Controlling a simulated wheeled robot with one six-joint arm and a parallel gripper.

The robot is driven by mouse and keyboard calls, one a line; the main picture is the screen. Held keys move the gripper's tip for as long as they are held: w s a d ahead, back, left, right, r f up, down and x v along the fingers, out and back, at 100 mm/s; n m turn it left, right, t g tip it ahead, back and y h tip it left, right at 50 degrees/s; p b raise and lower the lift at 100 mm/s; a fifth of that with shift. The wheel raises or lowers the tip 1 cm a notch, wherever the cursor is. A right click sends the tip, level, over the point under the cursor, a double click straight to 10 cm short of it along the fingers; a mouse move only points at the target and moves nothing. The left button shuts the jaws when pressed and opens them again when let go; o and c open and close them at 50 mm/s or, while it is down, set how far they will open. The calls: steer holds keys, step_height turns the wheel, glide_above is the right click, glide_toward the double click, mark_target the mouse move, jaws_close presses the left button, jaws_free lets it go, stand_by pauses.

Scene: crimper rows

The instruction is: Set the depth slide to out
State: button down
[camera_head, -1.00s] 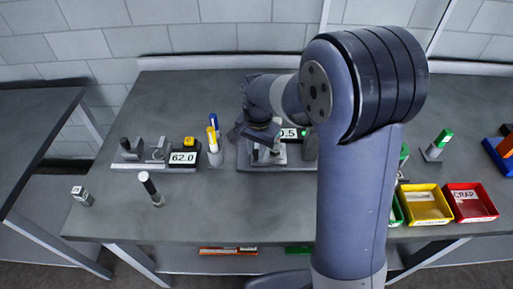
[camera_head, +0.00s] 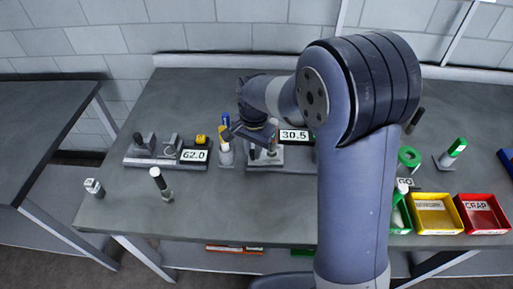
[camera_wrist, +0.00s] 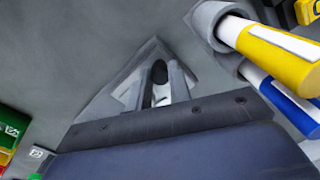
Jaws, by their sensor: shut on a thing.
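A bench device with a display reading 30.5 (camera_head: 294,135) stands at the back middle of the bench in the head view. My gripper (camera_head: 251,138) is over its left part, close to the marker holder. The wrist view shows my gripper (camera_wrist: 160,88) with its fingers close together around a small dark part (camera_wrist: 160,70). The fingers and gripper body hide most of that part. I cannot make out the depth slide or its setting.
A holder with a yellow marker (camera_head: 224,136) and a blue one is close left of my gripper. A second device reading 62.0 (camera_head: 194,155) stands further left. Yellow (camera_head: 433,231) and red (camera_head: 482,230) bins sit at the right front. The bench's front middle is clear.

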steer(key=c, duration=1.3)
jaws_free()
steer(key=shift+a, duration=0.25)
steer(key=shift+r, duration=0.15)
step_height(320, 180, up, 11)
steer(key=shift+d+f+b, duration=0.2)
steer(key=shift+b, duration=0.1)
step_height(320, 180, down, 11)
steer(key=shift+a+r+p, duration=0.1)
steer(key=shift+r+p, duration=0.05)
steer(key=shift+p, duration=0.15)
steer(key=shift+d, duration=0.4)
